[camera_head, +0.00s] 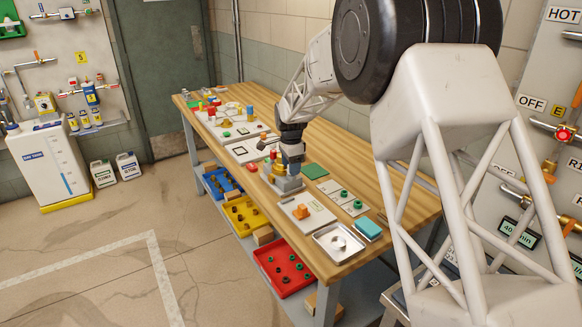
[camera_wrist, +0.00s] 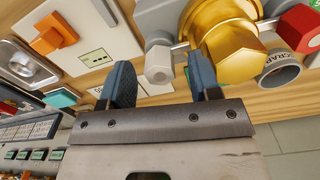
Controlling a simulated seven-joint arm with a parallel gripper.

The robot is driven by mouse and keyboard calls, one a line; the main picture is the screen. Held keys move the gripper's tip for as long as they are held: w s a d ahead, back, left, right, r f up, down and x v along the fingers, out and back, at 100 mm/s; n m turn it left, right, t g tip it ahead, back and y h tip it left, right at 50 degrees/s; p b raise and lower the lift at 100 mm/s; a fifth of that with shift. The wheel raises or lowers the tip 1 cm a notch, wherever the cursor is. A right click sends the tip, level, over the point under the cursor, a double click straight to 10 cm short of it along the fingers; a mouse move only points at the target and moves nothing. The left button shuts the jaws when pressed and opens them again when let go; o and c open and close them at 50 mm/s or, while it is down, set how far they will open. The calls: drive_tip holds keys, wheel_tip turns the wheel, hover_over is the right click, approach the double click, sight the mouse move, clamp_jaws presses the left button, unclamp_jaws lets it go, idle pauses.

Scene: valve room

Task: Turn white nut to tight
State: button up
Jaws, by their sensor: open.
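The white hex nut (camera_wrist: 158,62) shows in the wrist view, at the left side of a large brass hex fitting (camera_wrist: 228,42). My gripper (camera_wrist: 160,76) is open, and its two dark blue fingers stand apart with the nut in the gap between them in the picture. I cannot tell whether either finger touches it. The right finger is close to the brass fitting. In the head view my gripper (camera_head: 291,163) is down at the brass fitting (camera_head: 278,172) on a grey base (camera_head: 288,184). The white nut cannot be made out there.
A red part (camera_wrist: 300,27) and a grey cup marked SCRAP (camera_wrist: 280,71) lie right of the fitting. On the wooden bench, a plate with an orange piece (camera_head: 301,212), a metal tray (camera_head: 339,243) and a teal block (camera_head: 368,229) stand nearer the front.

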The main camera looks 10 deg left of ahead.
drive_tip(key=shift+r, duration=3.6)
drive_tip(key=shift+s+d+r, duration=0.15)
drive_tip(key=shift+d+r, duration=0.2)
drive_tip(key=shift+d, duration=0.1)
drive_tip(key=s+d+r+n, duration=0.2)
drive_tip(key=s+d+r, duration=0.2)
drive_tip(key=s+d, duration=0.4)
drive_tip(key=s+d+r+n+t, duration=0.15)
drive_tip(key=s+d+r, duration=0.25)
drive_tip(key=s+d, duration=0.4)
drive_tip(key=s+d+r+n, duration=0.2)
drive_tip(key=s+d+r, duration=0.2)
drive_tip(key=s+d, duration=0.4)
drive_tip(key=s+d+f+n, duration=0.1)
drive_tip(key=s+d, duration=0.3)
drive_tip(key=s, duration=0.5)
drive_tip(key=s+d+f+n, duration=0.2)
drive_tip(key=s+d, duration=0.3)
drive_tip(key=s, duration=0.5)
drive_tip(key=s+d+f+n+t, duration=0.1)
drive_tip(key=s+d+f+n, duration=0.1)
drive_tip(key=s+d, duration=0.3)
drive_tip(key=s, duration=0.4)
drive_tip(key=shift+s+f, duration=0.2)
drive_tip(key=shift+s, duration=0.05)
